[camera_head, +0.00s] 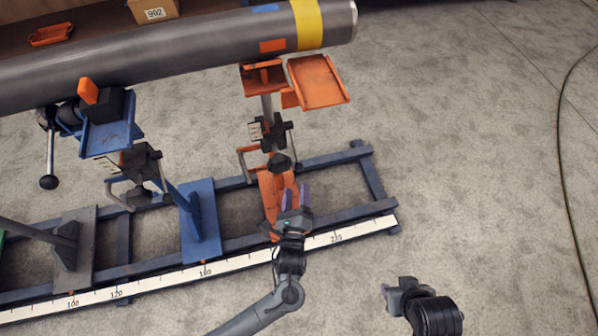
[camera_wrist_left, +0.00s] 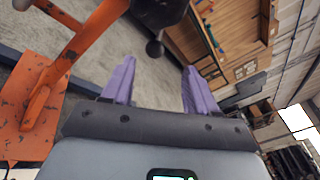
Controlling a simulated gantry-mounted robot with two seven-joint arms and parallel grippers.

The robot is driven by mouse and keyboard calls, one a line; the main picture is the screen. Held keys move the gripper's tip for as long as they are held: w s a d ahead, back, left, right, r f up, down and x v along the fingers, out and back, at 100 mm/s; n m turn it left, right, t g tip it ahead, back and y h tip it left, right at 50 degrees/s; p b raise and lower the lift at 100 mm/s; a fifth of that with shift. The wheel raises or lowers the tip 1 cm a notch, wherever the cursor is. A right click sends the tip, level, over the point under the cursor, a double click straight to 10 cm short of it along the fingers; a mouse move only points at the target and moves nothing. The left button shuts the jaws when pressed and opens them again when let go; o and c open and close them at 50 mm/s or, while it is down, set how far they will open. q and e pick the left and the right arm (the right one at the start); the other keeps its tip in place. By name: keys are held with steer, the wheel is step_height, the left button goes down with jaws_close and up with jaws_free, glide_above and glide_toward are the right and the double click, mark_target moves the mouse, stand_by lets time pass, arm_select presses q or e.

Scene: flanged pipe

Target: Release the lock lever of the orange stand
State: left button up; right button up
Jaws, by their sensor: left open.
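The orange stand (camera_head: 268,192) stands on the rail frame, with a dark clamp block (camera_head: 272,132) on its post and a black knob (camera_head: 280,162) below. I cannot tell for certain which part is the lock lever. My left gripper (camera_head: 296,196) is open and empty, its purple fingers over the orange base, just below the knob in the picture. In the left wrist view the open fingers (camera_wrist_left: 155,88) point towards a small dark ball end (camera_wrist_left: 155,48), which shows beyond the gap. My right gripper (camera_head: 388,292) is low at the right, its jaw opening unclear.
A long steel pipe (camera_head: 170,48) with a yellow band lies across the top. An orange tray (camera_head: 318,82) sticks out beside the stand's head. A blue stand (camera_head: 200,215) is to the left. A white scale (camera_head: 235,262) runs along the front rail.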

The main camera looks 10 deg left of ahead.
mark_target(299, 166)
arm_select(q)
steer(key=w+b, duration=0.2)
steer(key=w, duration=0.1)
steer(key=w+f+b, duration=0.1)
steer(key=w+b, duration=0.1)
steer(key=w, duration=0.2)
steer(key=w+b, duration=0.3)
steer(key=shift+w+a+f, duration=0.25)
steer(key=shift+f, duration=0.05)
steer(key=shift+w+r+b, duration=0.15)
steer(key=shift+w+b, duration=0.2)
steer(key=shift+w, duration=0.4)
arm_select(e)
step_height(299, 166, down, 9)
arm_select(q)
steer(key=c, duration=0.4)
jaws_close()
